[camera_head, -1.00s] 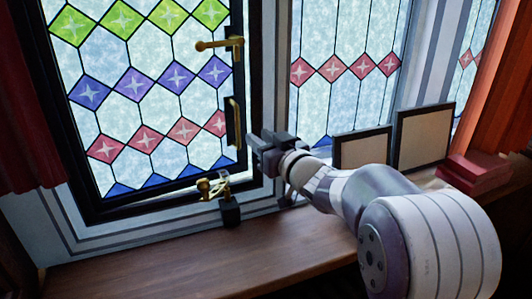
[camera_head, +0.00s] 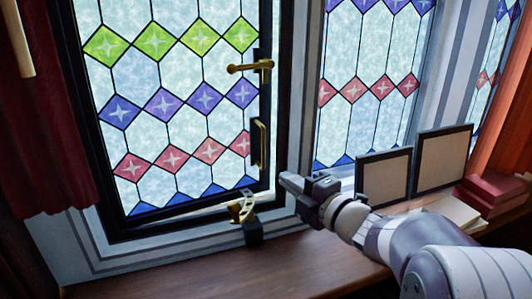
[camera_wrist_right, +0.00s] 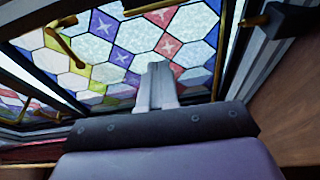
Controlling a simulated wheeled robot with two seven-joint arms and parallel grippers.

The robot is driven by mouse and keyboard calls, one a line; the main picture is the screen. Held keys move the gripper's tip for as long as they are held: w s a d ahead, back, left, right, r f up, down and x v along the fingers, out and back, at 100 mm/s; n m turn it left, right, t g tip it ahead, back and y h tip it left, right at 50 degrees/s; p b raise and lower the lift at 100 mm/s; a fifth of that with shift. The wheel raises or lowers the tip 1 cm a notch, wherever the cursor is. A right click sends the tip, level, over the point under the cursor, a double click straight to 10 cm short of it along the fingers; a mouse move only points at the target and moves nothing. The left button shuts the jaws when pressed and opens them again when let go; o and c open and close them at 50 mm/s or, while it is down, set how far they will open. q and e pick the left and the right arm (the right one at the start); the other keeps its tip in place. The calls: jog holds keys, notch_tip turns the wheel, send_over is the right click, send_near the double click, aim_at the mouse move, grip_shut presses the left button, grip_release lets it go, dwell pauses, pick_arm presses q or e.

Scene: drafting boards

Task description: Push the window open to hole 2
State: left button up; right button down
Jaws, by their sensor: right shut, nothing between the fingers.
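The stained-glass window (camera_head: 165,105) has a dark frame with a brass lever (camera_head: 250,67) and a brass pull handle (camera_head: 260,143) on its right side. At its lower right corner is a brass stay on a black block (camera_head: 252,234); its holes are too small to make out. My right gripper (camera_head: 291,182) is shut and empty, right of the frame and below the pull handle, apparently apart from the window. In the right wrist view its fingers (camera_wrist_right: 158,85) are together in front of the coloured glass (camera_wrist_right: 125,35). My left gripper is out of view.
A wooden sill (camera_head: 200,265) runs below the window. Two framed panels (camera_head: 384,178) (camera_head: 443,158) stand on it beyond my right gripper, with red books (camera_head: 490,192) at the right. A dark red curtain (camera_head: 40,150) hangs at the left.

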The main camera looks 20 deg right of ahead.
jog(key=w+p, duration=0.7)
jog(key=w, duration=0.5)
jog(key=shift+w+a+p, duration=0.3)
jog(key=shift+w+p, duration=0.05)
